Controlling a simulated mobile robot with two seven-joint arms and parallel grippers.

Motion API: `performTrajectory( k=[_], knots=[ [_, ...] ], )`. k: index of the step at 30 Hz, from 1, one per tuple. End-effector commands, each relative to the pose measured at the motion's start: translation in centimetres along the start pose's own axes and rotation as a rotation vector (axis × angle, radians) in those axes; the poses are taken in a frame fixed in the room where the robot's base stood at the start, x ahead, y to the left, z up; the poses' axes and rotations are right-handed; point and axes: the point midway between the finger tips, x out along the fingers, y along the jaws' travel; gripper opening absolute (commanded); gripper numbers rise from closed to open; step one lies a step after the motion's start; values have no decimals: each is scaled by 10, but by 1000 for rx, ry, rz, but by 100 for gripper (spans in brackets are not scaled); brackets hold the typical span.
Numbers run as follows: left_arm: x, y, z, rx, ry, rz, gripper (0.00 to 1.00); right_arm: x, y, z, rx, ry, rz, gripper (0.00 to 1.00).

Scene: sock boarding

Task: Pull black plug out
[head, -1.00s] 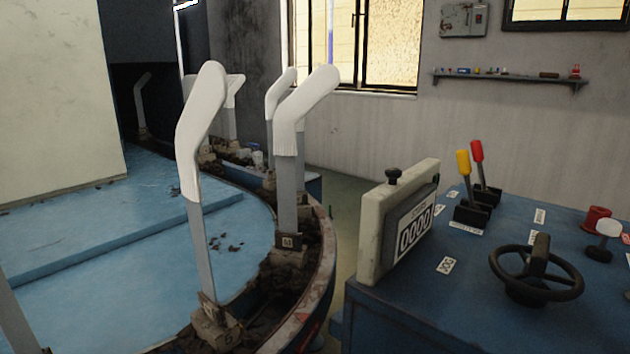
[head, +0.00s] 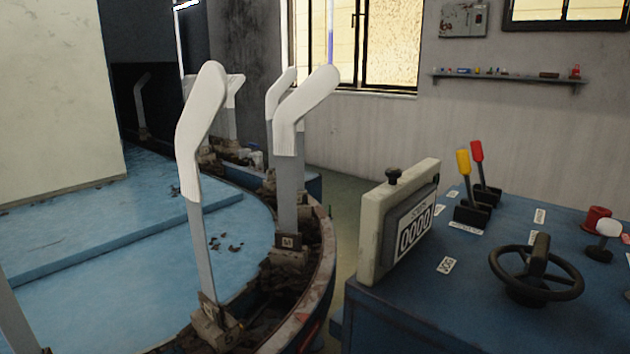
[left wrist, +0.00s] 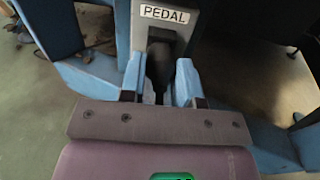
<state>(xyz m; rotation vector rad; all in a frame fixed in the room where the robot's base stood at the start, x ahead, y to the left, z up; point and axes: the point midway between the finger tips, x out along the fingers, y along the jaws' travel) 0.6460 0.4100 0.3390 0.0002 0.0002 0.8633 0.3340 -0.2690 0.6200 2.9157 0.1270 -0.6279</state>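A dark, black plug-like piece (left wrist: 160,62) shows in the left wrist view, just below a white label reading PEDAL (left wrist: 169,14) on a grey housing (left wrist: 190,22). My left gripper (left wrist: 160,76) has its two light blue fingers on either side of this piece. The fingers stand apart with the dark piece between them. I cannot tell whether they touch or grip it, and its lower part is in shadow. Neither gripper shows in the head view, and my right gripper is in no view.
A blue console (head: 420,310) at right in the head view carries a counter box (head: 375,235) with a black knob (head: 394,176), yellow (head: 463,162) and red (head: 477,151) levers and a handwheel (head: 537,275). White socks on grey boards, such as this sock (head: 202,125), stand along a curved track (head: 322,265).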

Motion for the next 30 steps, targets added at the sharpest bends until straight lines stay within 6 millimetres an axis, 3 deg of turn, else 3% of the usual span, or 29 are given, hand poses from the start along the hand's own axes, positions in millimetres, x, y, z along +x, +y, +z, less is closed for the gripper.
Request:
performTrajectory(
  k=[3,30],
  knots=[
    [0,0,0,0,0,0,6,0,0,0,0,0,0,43],
    [-16,0,0,-1,-1,0,6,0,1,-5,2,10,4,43]
  ],
)
